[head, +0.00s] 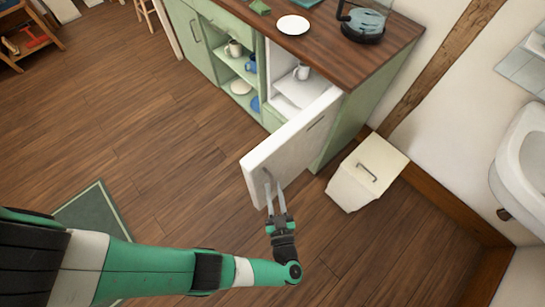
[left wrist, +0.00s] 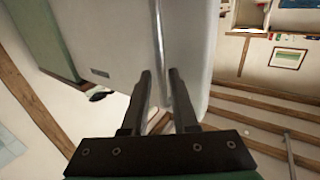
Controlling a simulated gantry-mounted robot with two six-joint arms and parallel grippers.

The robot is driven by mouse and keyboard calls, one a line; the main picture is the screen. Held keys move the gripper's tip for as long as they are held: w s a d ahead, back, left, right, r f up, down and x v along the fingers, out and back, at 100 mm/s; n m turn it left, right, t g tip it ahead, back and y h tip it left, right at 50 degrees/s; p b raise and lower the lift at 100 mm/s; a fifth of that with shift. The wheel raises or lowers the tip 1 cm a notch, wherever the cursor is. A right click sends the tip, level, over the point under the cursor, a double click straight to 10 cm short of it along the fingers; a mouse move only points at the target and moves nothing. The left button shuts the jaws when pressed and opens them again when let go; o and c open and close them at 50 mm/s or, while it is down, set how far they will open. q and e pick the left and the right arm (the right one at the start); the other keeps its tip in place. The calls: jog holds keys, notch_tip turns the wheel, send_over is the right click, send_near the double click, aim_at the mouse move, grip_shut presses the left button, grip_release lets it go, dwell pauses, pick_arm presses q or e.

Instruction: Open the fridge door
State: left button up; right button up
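The small fridge's white door (head: 296,138) stands swung open, out from the green cabinet unit. Its handle (head: 267,181) is near the free edge of the door's outer face. The door's outer face (left wrist: 110,40) fills the upper left of the left wrist view, with the handle as an upright bar (left wrist: 161,40). My left gripper (head: 273,186) is at the handle. In the left wrist view its two fingers (left wrist: 160,76) are apart, with the bar running between them; I cannot tell whether they touch it. The open fridge interior (head: 297,92) shows behind the door. My right gripper is not in view.
A cream bin (head: 368,170) stands on the floor right of the door. The brown worktop (head: 340,47) carries a kettle (head: 362,20) and a white plate (head: 293,25). A basin (head: 520,160) is at the far right.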

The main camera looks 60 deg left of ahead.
pick_arm(q)
jog(key=b+v, duration=0.1)
jog(key=v, duration=0.8)
jog(key=shift+b, duration=0.3)
